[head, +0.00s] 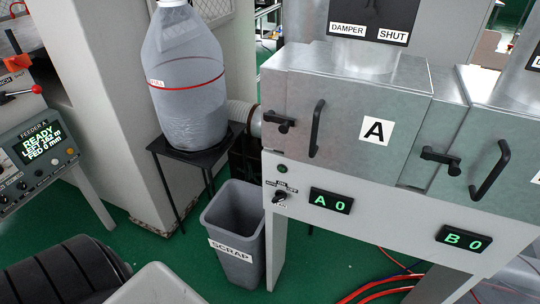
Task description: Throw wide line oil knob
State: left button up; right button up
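No knob in view carries a label that I can read as line oil. A small black rotary knob (281,196) sits on the white front below door A, with tiny labels around it too small to read. Its pointer looks tilted, but I cannot tell its setting. Another lever with a red ball end (37,89) and an orange-red handle (16,62) are at the far left, above the feeder panel (38,152). Its screen reads READY. Neither of my grippers is in view.
A large bottle with a red line (186,90) rests on a black stand (193,152). Metal doors A (345,120) and B (500,150) have black handles. Red hoses (375,290) lie on the green floor.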

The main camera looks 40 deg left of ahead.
aim_at(21, 186)
jog(key=u, duration=2.8)
